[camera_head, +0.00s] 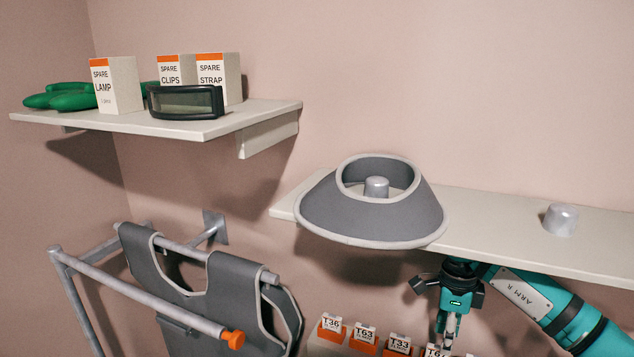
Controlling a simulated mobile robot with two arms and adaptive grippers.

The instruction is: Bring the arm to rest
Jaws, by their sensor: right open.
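My right arm (540,300), marked ARM R, comes in from the lower right, below the right shelf. My right gripper (449,335) points down at the bottom edge of the head view, close to a row of small orange-and-white tags. It is open, and I see nothing held in it. Its fingertips are small here, and I cannot tell whether they touch a tag. My left gripper is not in view.
A grey collar (330,215) sits around a peg (376,187) on the right shelf (490,215); another peg (561,219) is bare. Grey aprons (235,295) hang on a rail at left.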

